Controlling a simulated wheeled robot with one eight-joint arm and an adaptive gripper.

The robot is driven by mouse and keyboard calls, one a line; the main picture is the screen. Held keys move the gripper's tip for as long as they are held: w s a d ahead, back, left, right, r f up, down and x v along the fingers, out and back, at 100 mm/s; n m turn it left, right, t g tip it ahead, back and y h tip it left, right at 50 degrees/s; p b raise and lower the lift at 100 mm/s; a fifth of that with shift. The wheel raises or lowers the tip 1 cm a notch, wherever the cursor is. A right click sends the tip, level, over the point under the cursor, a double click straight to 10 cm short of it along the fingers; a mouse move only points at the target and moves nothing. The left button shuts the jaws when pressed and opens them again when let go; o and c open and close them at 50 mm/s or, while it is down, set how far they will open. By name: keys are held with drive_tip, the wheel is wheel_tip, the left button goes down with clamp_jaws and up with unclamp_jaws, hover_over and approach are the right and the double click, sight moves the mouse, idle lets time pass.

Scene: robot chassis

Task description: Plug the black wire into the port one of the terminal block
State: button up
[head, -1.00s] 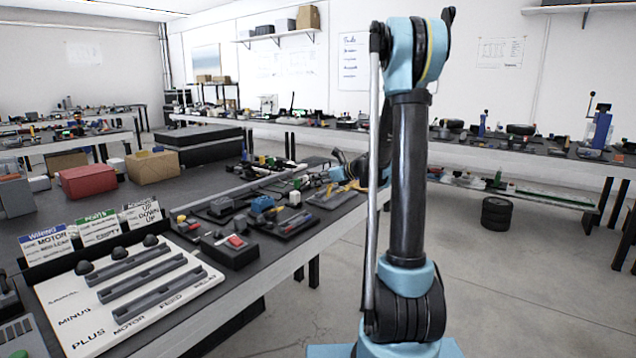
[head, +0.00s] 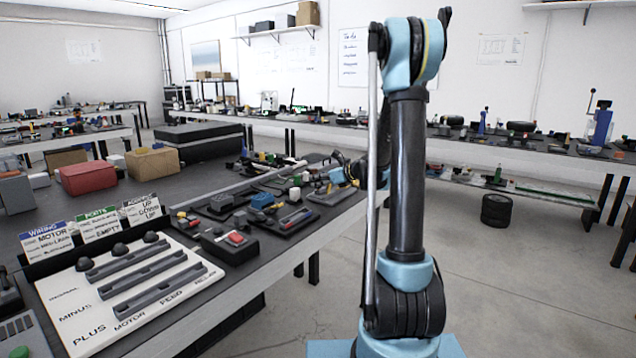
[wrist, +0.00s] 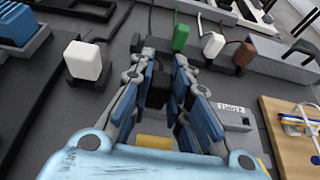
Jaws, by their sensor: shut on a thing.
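In the wrist view, my gripper (wrist: 164,68) reaches down over the dark bench with its two blue fingers close together. A black plug (wrist: 158,88) sits between the fingers, mostly covered by them, and the gripper is shut on it. A green plug (wrist: 181,38), a white plug (wrist: 213,45) and a brown plug (wrist: 245,54) stand in a row to the right, each with a wire.
A grey labelled box (wrist: 235,116) and a wooden board (wrist: 290,135) lie right of the fingers. A blue block (wrist: 17,24) is at the upper left. In the head view, a white labelled panel (head: 60,290) and small sign cards stand on the near bench.

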drive_tip(key=shift+f, duration=0.3)
drive_tip(key=o, duration=0.9)
drive_tip(key=shift+o, duration=0.2)
drive_tip(key=shift+s+d, duration=0.1)
drive_tip(key=v, duration=1.1)
drive_tip(key=shift+s+d, duration=0.2)
drive_tip(key=shift+d, duration=0.1)
drive_tip(key=shift+r, duration=0.1)
